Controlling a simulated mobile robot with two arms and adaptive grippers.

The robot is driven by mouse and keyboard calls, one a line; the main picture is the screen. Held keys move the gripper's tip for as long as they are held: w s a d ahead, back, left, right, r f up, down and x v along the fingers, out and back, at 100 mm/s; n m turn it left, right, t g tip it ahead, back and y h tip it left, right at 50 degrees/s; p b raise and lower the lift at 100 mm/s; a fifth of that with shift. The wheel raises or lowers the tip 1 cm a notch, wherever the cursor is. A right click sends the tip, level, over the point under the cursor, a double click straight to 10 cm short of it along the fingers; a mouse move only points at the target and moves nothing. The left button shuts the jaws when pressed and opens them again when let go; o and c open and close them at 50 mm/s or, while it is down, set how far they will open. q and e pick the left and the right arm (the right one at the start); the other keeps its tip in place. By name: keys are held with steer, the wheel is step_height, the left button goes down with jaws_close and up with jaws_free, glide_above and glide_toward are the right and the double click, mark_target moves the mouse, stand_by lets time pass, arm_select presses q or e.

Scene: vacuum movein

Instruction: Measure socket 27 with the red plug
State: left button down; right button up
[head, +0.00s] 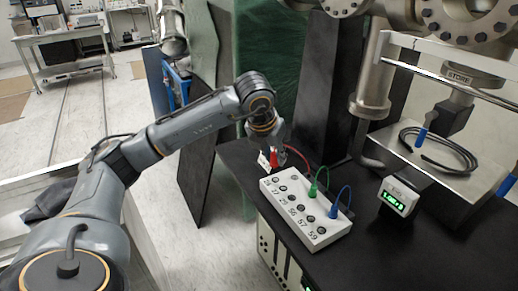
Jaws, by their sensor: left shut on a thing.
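A white socket box (305,225) with several numbered dark sockets sits on the black bench top. The numbers are small, and I cannot surely read which socket is 27. My left gripper (270,150) is shut on the red plug (274,159), at the far left end of the box. The fingers hide part of the plug, and I cannot tell whether its tip touches a socket. A small meter (398,197) with a lit green display stands to the right of the box; its digits are not clear. My right gripper is not in view.
A green plug (312,190) and a blue plug (334,212) stand at the box's right side with cables. A metal tray (463,185) marked STORE holds a coiled black cable (438,148). Steel pipework stands behind. The bench front right is clear.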

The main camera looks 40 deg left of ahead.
arm_select(q)
steer(key=w+f+p, duration=0.3)
steer(key=w+f, duration=0.1)
steer(key=b, duration=0.4)
glide_above(286, 186)
steer(key=s, duration=0.1)
steer(key=shift+s+f, duration=0.2)
steer(key=shift+f, duration=2.5)
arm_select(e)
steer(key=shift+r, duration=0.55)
arm_select(q)
steer(key=shift+p, duration=0.3)
steer(key=shift+b, duration=0.3)
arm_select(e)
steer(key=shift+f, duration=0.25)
arm_select(q)
steer(key=shift+f+b, duration=0.85)
steer(key=shift+f, duration=0.15)
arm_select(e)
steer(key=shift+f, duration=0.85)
arm_select(q)
steer(key=c, duration=1)
jaws_free()
steer(key=shift+c, duration=0.2)
steer(key=shift+r, duration=0.1)
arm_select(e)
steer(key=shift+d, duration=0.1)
